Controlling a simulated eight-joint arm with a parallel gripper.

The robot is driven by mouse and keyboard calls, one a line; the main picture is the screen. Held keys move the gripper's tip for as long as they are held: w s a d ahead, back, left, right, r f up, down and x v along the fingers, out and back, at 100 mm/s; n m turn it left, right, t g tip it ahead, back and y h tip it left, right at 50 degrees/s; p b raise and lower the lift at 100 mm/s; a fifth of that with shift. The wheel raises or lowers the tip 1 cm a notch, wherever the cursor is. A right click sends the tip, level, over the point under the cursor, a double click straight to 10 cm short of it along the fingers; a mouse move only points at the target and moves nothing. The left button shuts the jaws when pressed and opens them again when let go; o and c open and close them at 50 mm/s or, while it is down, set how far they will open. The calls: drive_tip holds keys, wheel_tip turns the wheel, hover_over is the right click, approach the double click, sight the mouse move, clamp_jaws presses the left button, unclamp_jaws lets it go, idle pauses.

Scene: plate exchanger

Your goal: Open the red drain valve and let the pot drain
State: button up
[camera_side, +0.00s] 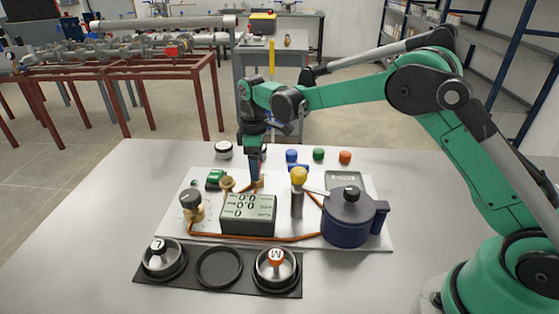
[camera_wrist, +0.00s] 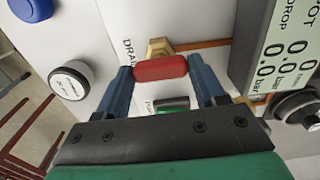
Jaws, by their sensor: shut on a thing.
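The red drain valve handle (camera_wrist: 160,68) lies between the two blue fingers of my gripper (camera_wrist: 163,74) in the wrist view, with the brass valve body (camera_wrist: 160,47) just behind it. My gripper is shut on this handle, one finger at each end. In the side view my gripper (camera_side: 256,178) points down behind the display box, which partly hides the valve. The dark blue pot (camera_side: 352,232) stands at the right of the white board with its lid on. The display (camera_side: 248,205) reads zeros; it also shows in the wrist view (camera_wrist: 285,50).
A black tray (camera_side: 219,290) in front holds cups marked L and M around an empty ring. A yellow-topped post (camera_side: 298,200) stands between display and pot. A green valve (camera_side: 215,179) is close left of my gripper. Blue, green and orange caps (camera_side: 319,155) lie behind the board.

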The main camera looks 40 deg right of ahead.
idle(0.3)
drive_tip(key=o, duration=1.3)
drive_tip(key=shift+r, duration=0.1)
drive_tip(key=shift+r, duration=2.75)
